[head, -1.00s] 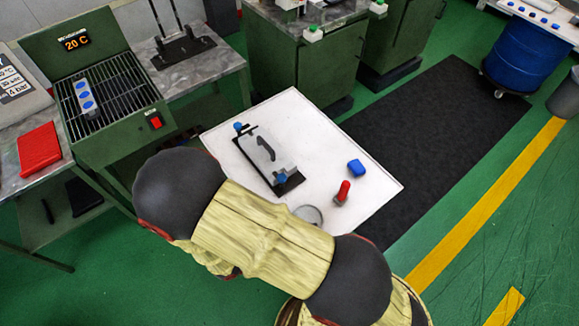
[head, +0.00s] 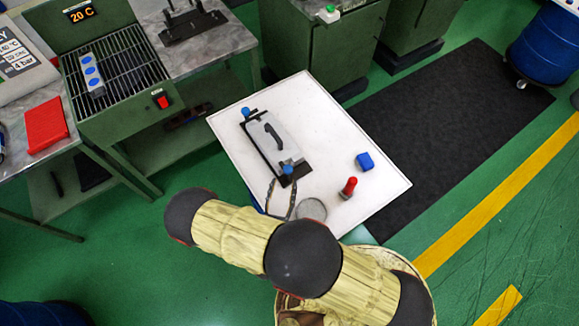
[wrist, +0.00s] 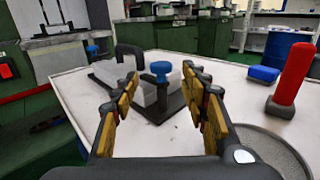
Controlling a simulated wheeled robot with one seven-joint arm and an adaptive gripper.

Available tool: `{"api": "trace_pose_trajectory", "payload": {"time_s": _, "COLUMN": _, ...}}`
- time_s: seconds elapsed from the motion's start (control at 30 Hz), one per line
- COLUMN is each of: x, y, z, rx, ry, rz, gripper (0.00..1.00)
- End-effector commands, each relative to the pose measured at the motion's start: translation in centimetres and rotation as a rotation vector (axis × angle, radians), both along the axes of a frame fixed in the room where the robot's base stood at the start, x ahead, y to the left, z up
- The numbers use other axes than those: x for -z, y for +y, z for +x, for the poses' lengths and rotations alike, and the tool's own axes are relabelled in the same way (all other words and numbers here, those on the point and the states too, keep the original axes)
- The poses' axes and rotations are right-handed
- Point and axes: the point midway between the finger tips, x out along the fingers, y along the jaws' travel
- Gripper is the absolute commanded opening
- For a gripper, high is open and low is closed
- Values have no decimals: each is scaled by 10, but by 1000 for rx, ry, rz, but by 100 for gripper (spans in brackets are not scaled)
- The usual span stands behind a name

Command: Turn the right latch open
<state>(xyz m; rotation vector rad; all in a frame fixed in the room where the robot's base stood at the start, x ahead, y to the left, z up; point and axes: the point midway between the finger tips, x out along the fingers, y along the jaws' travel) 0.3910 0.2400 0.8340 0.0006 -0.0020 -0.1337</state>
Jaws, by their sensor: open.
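A grey mould (head: 262,135) with a black handle lies on a black base plate on the white table (head: 228,160). It has a blue-knobbed latch at each end. The near one, the right latch (head: 288,170), also shows in the wrist view (wrist: 160,68) as a blue knob upright on a stem at the mould's near corner. The far latch (head: 245,112) is at the mould's upper left. My gripper (wrist: 158,82) is open and empty, low over the table. Its fingers frame the near knob from either side in the wrist view, and the knob appears just beyond the fingertips.
A red-handled tool (head: 348,187), a blue block (head: 364,162) and a round grey dish (head: 312,208) are on the table to the right. A grill bench (head: 125,75) with a red tablet-like item (head: 45,125) nearby stands at left.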

Motion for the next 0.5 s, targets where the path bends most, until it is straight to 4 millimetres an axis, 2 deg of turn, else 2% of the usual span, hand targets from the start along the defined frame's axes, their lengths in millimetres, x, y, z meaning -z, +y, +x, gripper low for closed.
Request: {"api": "trace_pose_trajectory", "payload": {"time_s": 0.5, "x": 0, "y": -11, "z": 61, "rx": 8, "ry": 1, "rz": 0, "gripper": 45}}
